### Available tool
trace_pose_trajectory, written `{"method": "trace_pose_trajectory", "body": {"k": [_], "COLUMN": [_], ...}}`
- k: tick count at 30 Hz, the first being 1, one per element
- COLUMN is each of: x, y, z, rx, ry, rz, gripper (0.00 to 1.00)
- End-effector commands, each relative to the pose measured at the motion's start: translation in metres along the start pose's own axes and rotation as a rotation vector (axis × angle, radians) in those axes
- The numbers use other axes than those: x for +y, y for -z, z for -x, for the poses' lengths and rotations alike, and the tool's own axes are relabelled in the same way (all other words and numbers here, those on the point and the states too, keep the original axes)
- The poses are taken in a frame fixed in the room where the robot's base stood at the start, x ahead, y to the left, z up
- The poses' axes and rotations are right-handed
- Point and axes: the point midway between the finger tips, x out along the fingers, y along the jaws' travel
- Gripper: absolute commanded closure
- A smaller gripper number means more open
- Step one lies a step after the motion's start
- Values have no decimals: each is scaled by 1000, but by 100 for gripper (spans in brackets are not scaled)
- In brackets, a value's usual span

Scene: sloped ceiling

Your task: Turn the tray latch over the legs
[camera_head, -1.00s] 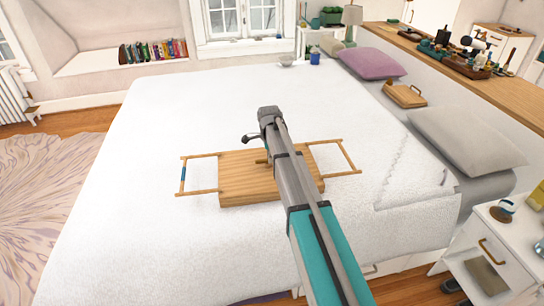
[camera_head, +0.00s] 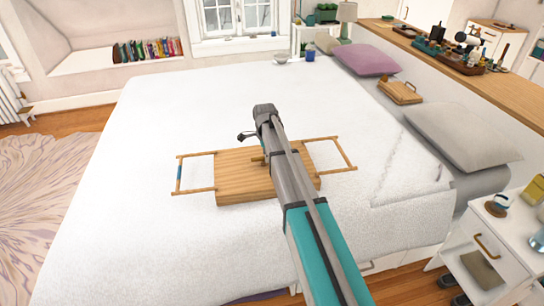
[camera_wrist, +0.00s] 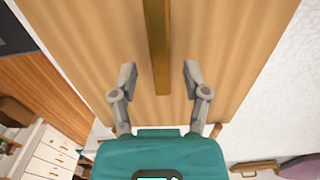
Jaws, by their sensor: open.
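The wooden tray (camera_head: 232,182) lies flat on the bed, with a thin leg frame spread out on its left (camera_head: 178,175) and another on its right (camera_head: 345,155). The latch, a brass-brown bar (camera_wrist: 158,45), runs along the middle of the tray's face in the wrist view. A small end of it (camera_head: 258,158) shows beside my arm in the head view. My gripper (camera_wrist: 160,78) is open, with one finger on each side of the latch and a gap on both sides. My arm hides part of the tray and latch in the head view.
The white bed (camera_head: 130,130) is clear around the tray. A grey pillow (camera_head: 460,135), a purple pillow (camera_head: 367,60) and a small wooden tray (camera_head: 400,92) lie along the right side. A white nightstand (camera_head: 490,245) stands at the lower right.

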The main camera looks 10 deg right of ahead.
Motion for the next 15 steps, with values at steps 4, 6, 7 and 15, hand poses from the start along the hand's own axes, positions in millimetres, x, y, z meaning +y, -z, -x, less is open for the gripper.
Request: {"method": "trace_pose_trajectory", "body": {"k": [4, 6, 7, 15], "x": [0, -1, -1, -3], "y": [0, 0, 0, -1], "z": [0, 0, 0, 0], "rx": [0, 0, 0, 0], "ry": [0, 1, 1, 1], "rz": [20, 40, 50, 195], "gripper": [40, 40, 40, 40]}}
